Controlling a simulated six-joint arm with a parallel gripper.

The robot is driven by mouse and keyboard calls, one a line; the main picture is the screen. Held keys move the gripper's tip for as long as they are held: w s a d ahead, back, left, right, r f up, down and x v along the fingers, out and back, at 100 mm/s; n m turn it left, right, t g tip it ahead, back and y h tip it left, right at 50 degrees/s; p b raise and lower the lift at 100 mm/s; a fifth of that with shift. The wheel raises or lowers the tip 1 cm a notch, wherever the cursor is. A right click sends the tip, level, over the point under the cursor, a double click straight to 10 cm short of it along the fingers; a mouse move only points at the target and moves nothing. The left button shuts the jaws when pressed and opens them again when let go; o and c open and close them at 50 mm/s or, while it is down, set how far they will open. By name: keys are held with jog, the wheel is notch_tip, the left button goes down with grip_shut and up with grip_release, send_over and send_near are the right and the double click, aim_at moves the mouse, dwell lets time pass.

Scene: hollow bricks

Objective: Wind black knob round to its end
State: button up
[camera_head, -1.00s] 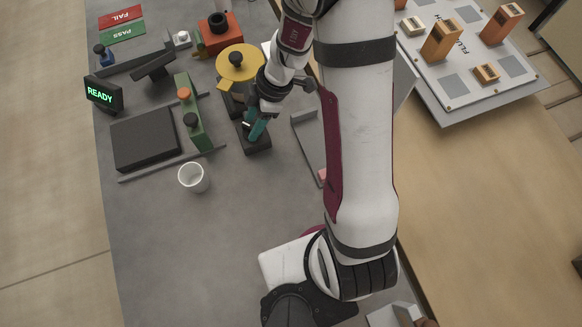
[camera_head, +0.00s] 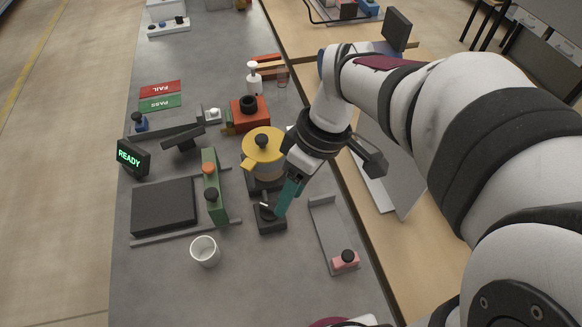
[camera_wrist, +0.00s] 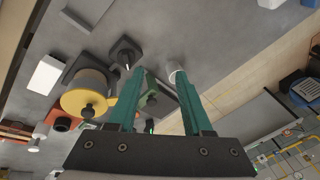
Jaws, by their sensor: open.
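A small black knob with a pale pointer mark (camera_head: 267,209) sits on a dark square base (camera_head: 270,228) on the grey bench. It also shows in the wrist view (camera_wrist: 126,54), just beyond the left fingertip. My gripper (camera_head: 282,212) has teal fingers beside the knob's right side in the head view; whether they touch it I cannot tell. In the wrist view my gripper (camera_wrist: 161,74) has its fingers apart with nothing held between them. Other black knobs stand on the yellow lid (camera_head: 254,152) and on the green block (camera_head: 220,210).
A white cup (camera_head: 205,250) stands front left of the base. A grey tray (camera_head: 326,232) with a pink block (camera_head: 345,261) lies to the right. The yellow-lidded pot stands close behind. A screen reading READY (camera_head: 131,157) is at left. Bare bench lies in front.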

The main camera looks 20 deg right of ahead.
jog(key=s+a+f+m+h, duration=0.1)
jog(key=s+m, duration=1.1)
jog(key=m, duration=0.2)
jog(key=shift+s+a+f+h, duration=0.2)
jog(key=shift+s+h, duration=0.05)
jog(key=shift+h, duration=0.05)
jog(key=shift+o, duration=0.7)
jog(key=o, duration=0.5)
jog(key=w+n, duration=0.1)
jog(key=n, duration=0.1)
jog(key=w+r+n, duration=0.1)
jog(key=w+n, duration=0.1)
jog(key=n, duration=0.1)
jog(key=shift+w, duration=0.1)
jog(key=shift+c, duration=0.2)
jog(key=shift+o, duration=0.2)
jog(key=w+n+h, duration=0.1)
jog(key=w+n, duration=0.6)
jog(key=n, duration=0.4)
jog(key=shift+w+r+n, duration=0.3)
jog(key=shift+r+n, duration=0.05)
jog(key=shift+n, duration=0.05)
jog(key=n, duration=1.7)
send_over(269, 207)
notch_tip(269, 207, down, 2)
jog(key=shift+h, duration=0.4)
notch_tip(269, 207, down, 16)
jog(key=shift+r, duration=0.1)
jog(key=c, duration=1.4)
